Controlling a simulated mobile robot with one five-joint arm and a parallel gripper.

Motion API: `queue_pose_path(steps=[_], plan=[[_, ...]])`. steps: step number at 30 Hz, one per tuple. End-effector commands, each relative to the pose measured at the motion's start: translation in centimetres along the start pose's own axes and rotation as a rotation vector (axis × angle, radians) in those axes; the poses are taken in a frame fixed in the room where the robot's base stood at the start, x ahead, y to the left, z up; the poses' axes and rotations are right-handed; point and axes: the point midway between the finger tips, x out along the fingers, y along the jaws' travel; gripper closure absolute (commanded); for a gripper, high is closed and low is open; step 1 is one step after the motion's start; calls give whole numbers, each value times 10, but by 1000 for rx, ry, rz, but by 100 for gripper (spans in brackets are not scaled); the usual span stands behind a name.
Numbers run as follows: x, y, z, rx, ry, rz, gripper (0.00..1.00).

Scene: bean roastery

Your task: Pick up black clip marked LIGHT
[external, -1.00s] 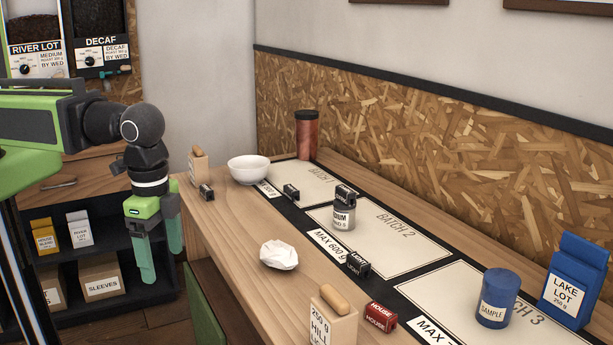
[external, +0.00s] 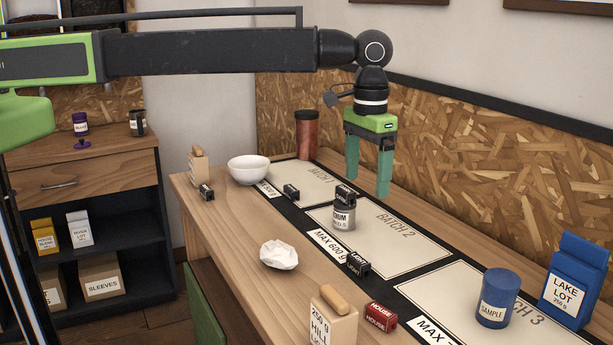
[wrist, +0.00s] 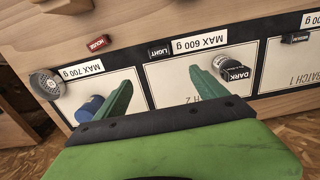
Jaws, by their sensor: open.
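The black clip marked LIGHT (external: 357,264) lies at the front edge of the BATCH 2 panel, beside the MAX 600 g label. It also shows in the wrist view (wrist: 158,52), ahead of my fingertips. My gripper (external: 368,183) is open and empty, pointing down, raised above the back of the table around BATCH 2. In the wrist view its two green fingers (wrist: 160,78) are spread, with bare panel between them. The gripper is apart from the clip.
A tin (external: 344,217) stands on BATCH 2 with a black DARK clip (wrist: 234,72) on top, close to one finger in the wrist view. Another black clip (external: 291,192) is near BATCH 1. A red HOUSE clip (external: 381,316), crumpled paper (external: 279,255) and a blue sample jar (external: 497,298) stand nearby.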

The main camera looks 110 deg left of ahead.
Motion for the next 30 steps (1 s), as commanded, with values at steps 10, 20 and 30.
queue_pose_path(steps=[10,20,30], plan=[[38,0,1,2,0,0,18],[109,0,2,2,0,0,18],[126,0,2,2,0,0,18]])
